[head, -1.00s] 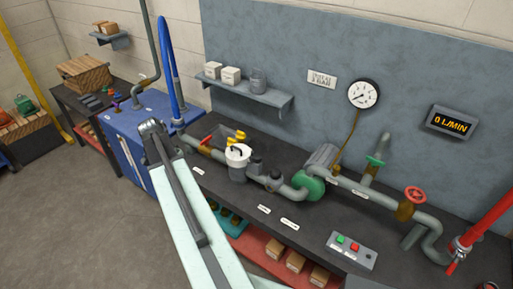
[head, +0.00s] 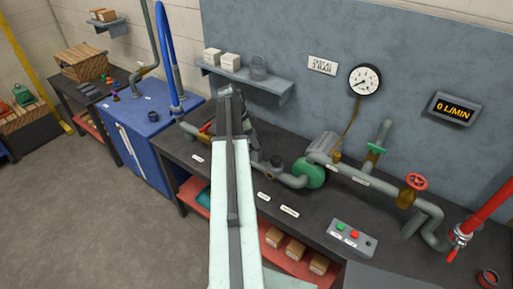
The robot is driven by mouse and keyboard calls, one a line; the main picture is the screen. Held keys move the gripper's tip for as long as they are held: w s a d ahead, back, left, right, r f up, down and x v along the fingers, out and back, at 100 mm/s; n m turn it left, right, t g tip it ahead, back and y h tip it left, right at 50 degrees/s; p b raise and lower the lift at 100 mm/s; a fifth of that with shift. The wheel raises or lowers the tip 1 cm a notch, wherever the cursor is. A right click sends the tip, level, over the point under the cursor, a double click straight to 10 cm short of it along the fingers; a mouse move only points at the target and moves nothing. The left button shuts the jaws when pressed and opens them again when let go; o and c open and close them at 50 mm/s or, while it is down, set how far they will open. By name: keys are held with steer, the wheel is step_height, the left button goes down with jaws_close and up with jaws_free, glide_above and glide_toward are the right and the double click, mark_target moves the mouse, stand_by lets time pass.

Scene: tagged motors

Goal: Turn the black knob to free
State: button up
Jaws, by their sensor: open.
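My pale arm reaches up the middle of the head view. Its dark end with my gripper (head: 238,118) is over the back left of the bench, in front of the pipework. My gripper is open, but its fingers are hard to make out. The arm covers the place of the white pot with the dark top and yellow fittings. I cannot tell whether that top is the black knob. A small dark round control (head: 368,243) sits at the right end of the grey control box (head: 340,241), clear of my gripper.
The bench (head: 330,205) carries a pipe run with a green flanged pump (head: 309,175), a green-handled valve (head: 376,149) and a red handwheel (head: 415,182). A shelf (head: 262,82) juts from the wall behind my arm's end. The display (head: 454,109) reads 0 L/MIN.

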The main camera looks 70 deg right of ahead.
steer(key=shift+b+x, duration=0.55)
steer(key=shift+x, duration=0.65)
steer(key=shift+r, duration=0.1)
